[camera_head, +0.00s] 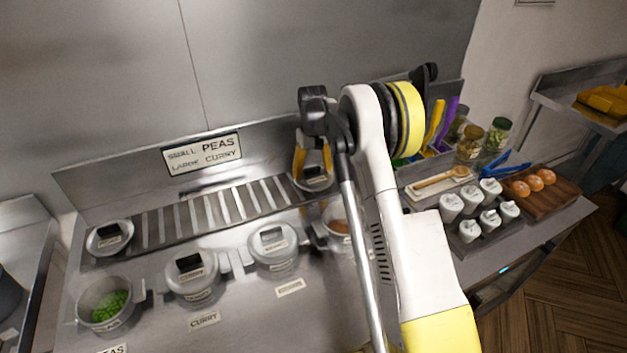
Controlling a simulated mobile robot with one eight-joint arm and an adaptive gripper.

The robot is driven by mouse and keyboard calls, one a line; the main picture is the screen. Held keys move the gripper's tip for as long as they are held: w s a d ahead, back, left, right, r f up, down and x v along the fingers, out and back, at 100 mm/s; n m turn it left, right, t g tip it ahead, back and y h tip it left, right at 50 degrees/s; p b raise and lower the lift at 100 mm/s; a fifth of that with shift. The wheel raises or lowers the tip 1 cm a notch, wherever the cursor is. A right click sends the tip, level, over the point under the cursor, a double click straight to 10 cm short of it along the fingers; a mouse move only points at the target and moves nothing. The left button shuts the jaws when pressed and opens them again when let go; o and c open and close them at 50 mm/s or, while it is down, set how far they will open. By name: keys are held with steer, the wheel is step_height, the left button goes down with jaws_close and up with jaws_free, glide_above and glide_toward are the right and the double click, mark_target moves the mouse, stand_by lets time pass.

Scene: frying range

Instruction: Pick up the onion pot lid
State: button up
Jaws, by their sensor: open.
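My gripper (313,165) points down with its yellow fingers apart, over a grey lid (312,186) with a dark handle on the slotted rail at the back. The fingers are either side of the handle; I cannot tell if they touch it. An open pot (332,238) with brown contents stands just in front, partly hidden by my arm. Two pots have lids on: one labelled curry (193,284) and one to its right (273,252) whose label is too small to read. No label reading onion is legible, so I cannot confirm which lid is the onion one.
An open pot of peas (105,306) stands front left, with another lid (110,238) behind it. A sign (203,153) is on the back wall. At right are shakers (470,230), a board (555,196) with round orange items, jars, and blue tongs (507,163).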

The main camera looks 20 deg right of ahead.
steer(key=shift+r, duration=0.1)
steer(key=c, duration=1.3)
